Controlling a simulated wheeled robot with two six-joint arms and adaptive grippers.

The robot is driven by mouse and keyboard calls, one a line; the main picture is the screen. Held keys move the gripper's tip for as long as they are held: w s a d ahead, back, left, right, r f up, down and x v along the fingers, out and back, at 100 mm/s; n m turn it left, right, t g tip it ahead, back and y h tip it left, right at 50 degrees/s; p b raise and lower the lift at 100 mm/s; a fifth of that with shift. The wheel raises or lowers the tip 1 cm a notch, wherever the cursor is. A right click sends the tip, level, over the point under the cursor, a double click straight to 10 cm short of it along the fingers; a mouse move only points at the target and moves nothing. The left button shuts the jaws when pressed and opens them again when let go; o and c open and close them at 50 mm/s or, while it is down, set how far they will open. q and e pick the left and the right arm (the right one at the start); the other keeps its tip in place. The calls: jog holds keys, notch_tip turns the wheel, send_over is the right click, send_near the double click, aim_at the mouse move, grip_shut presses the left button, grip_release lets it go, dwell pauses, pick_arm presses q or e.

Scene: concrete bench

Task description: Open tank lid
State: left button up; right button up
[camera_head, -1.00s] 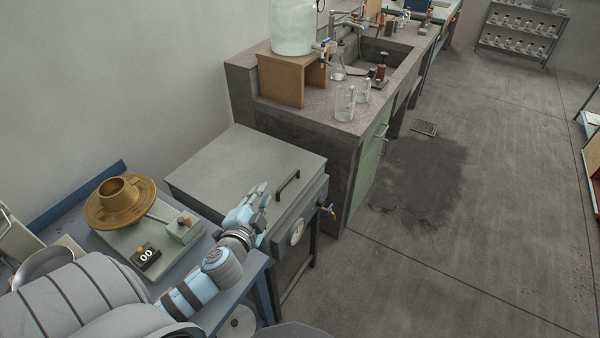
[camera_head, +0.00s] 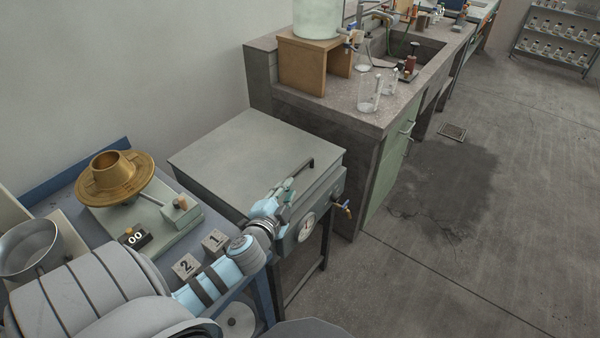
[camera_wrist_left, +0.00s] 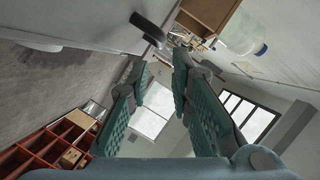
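The tank is a grey metal box with a flat grey lid (camera_head: 245,150), which lies shut on top. Its dark bar handle (camera_head: 311,163) sits near the lid's front edge, partly hidden by my left gripper. The tank front (camera_head: 318,212) carries a round gauge (camera_head: 306,227) and a brass tap (camera_head: 343,208). My left gripper (camera_head: 288,186) is at the front edge beside the handle, its fingers apart. In the left wrist view the open fingers (camera_wrist_left: 158,68) have nothing between them; the handle (camera_wrist_left: 148,28) shows just beyond their tips. Contact cannot be seen. My right gripper is not in view.
The sink counter (camera_head: 340,110) with glassware stands close behind the tank. The floor at right is clear.

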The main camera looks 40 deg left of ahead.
aim_at(298, 172)
pick_arm(q)
jog(key=b+x, duration=0.1)
jog(key=x, duration=1.1)
jog(key=shift+b, duration=0.3)
grip_shut()
